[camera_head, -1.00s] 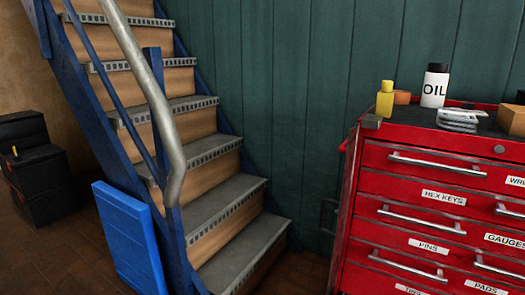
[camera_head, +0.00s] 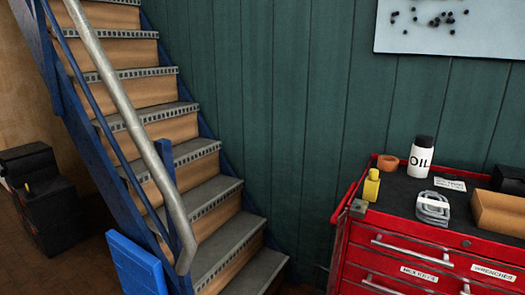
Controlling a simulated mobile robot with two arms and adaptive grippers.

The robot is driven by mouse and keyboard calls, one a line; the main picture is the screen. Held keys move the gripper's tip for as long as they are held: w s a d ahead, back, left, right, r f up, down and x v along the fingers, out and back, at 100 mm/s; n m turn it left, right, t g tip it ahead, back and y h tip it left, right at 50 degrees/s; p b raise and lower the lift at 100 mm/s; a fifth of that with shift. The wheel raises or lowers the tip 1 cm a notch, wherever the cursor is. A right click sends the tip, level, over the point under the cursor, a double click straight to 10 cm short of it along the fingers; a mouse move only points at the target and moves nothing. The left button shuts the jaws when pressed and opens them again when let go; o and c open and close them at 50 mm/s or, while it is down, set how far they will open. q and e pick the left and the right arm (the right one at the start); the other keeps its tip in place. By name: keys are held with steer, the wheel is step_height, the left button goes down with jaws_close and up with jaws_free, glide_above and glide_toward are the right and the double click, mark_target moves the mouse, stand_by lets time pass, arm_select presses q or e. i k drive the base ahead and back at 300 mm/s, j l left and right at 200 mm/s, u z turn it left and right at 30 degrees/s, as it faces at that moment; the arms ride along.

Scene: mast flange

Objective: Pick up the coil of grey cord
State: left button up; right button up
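The coil of grey cord (camera_head: 433,208) lies on the dark top of the red tool chest, near its front edge, at the right of the head view. It looks like a small looped bundle with a pale band across it. Neither of my grippers shows in this view.
A staircase (camera_head: 190,170) with a grey handrail rises at left.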

mark_target(432, 208)
steer(key=z, duration=0.4)
steer(key=k+z, duration=0.1)
steer(key=z, duration=0.3)
steer(key=k+j+z, duration=0.1)
steer(key=z, duration=0.65)
steer(key=k+l, duration=0.05)
